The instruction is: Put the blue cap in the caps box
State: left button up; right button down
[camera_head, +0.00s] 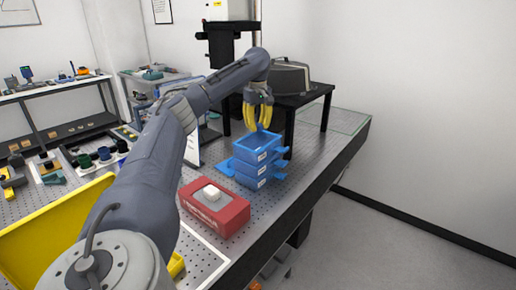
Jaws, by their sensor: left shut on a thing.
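My left gripper (259,121) has yellow fingers and is shut above the stack of blue boxes. A small blue piece, which looks like the blue cap (262,127), shows at its fingertips, mostly hidden by the fingers. The stacked blue boxes (252,167) have white labels too small to read, so I cannot tell which one is the caps box. The top box is open upward, and the fingertips are just over its far side. I cannot tell whether the cap touches it. My right gripper is not in view.
A red box (230,214) with a white piece on top stands in front of the blue stack. A black stand (304,97) with a grey cover is behind. A yellow tray (45,235) and several small parts lie at left. The perforated table's right edge is close to the stack.

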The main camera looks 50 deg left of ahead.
aim_at(258, 148)
pick_arm(q)
jog(key=shift+f, duration=4.75)
jog(key=shift+f, duration=0.15)
jog(key=o, duration=0.8)
jog(key=shift+c, duration=0.2)
notch_tip(258, 148, up, 12)
jog(key=shift+r, duration=0.2)
